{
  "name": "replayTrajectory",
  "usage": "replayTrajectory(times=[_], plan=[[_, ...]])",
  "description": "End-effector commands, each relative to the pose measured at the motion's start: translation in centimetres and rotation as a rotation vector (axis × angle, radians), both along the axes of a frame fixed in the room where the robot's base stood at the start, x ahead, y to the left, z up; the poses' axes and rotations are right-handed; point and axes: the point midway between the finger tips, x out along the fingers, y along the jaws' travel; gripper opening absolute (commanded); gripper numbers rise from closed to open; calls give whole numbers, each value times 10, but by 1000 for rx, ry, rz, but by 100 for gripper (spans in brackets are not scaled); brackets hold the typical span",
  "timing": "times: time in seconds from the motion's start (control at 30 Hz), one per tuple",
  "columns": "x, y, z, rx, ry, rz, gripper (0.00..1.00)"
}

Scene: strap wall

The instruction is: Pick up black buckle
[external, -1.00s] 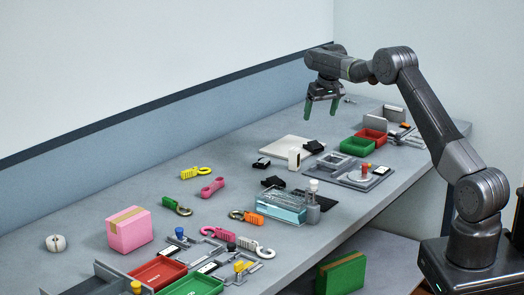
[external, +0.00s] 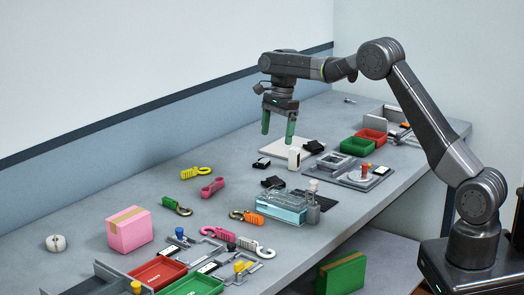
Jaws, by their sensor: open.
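Several small black pieces lie on the grey table. One black piece (external: 314,146) is at the right edge of a white board, another black piece with a pale patch (external: 261,164) is at the board's left, and a third black piece (external: 273,181) lies in front of the board. I cannot tell which of them is the black buckle. My gripper (external: 278,137) points down with its green fingers apart and nothing between them. It appears above the back part of the white board, clear of the black pieces.
A clear bluish box (external: 281,208) and a grey bottle (external: 313,208) stand in front. A grey fixture (external: 352,172) lies to the right. Yellow (external: 195,173) and pink (external: 212,187) pieces lie left.

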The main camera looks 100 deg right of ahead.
Motion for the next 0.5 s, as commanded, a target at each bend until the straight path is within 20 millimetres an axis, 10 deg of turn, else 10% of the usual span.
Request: replayTrajectory(times=[0.5], plan=[[11,9,-76,10,5,-25,85]])
